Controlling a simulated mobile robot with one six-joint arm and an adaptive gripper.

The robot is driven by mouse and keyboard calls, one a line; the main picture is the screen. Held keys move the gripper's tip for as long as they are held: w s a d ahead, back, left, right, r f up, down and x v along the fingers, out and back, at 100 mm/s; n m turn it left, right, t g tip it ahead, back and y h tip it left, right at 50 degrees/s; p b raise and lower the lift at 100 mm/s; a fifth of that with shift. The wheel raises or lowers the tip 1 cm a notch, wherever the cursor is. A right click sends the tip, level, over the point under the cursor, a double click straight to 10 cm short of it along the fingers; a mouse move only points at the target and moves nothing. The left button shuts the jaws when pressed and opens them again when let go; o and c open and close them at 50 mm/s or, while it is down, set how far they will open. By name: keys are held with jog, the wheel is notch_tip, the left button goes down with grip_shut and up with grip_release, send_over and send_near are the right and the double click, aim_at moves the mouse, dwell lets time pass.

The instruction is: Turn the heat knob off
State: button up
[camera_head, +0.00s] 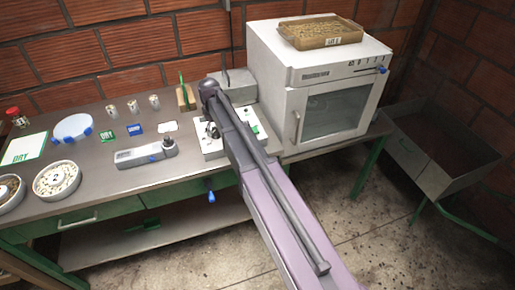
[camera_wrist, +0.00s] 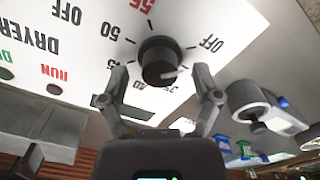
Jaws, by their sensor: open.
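The heat knob (camera_wrist: 157,58) is a round black knob on a white control panel (camera_wrist: 65,25) in the wrist view. Its white pointer mark aims to the right, between the 35 and OFF labels. My gripper (camera_wrist: 160,73) is open, with one finger on each side of the knob. I cannot tell whether either finger touches it. In the head view the white panel (camera_head: 258,133) sits on the bench, and my arm hides most of it, including the knob.
A white oven-like cabinet (camera_head: 292,90) with a tray (camera_head: 320,42) on top stands right of the panel. A grey scale-like device (camera_head: 140,156), cups and bowls occupy the bench to the left. A metal bin (camera_head: 430,175) stands at far right.

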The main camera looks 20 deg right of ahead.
aim_at(215, 129)
jog(key=m, duration=0.3)
jog(key=shift+m, duration=0.4)
jog(key=m, duration=0.3)
jog(key=shift+m, duration=0.4)
jog(key=m, duration=0.3)
jog(key=shift+m, duration=0.4)
jog(key=m, duration=0.3)
jog(key=shift+m, duration=0.4)
jog(key=shift+r, duration=0.25)
notch_tip(215, 129, up, 14)
jog(key=p, duration=1.4)
jog(key=s+d+f+n+b, duration=0.1)
jog(key=s+d+n, duration=0.3)
jog(key=s, duration=0.8)
jog(key=s+d+f+n+b, duration=0.2)
jog(key=s+d, duration=0.4)
jog(key=s, duration=0.6)
jog(key=shift+s+d+f+n, duration=0.2)
jog(key=shift+s+f+n, duration=0.25)
jog(key=shift+n, duration=0.55)
jog(key=shift+w, duration=0.1)
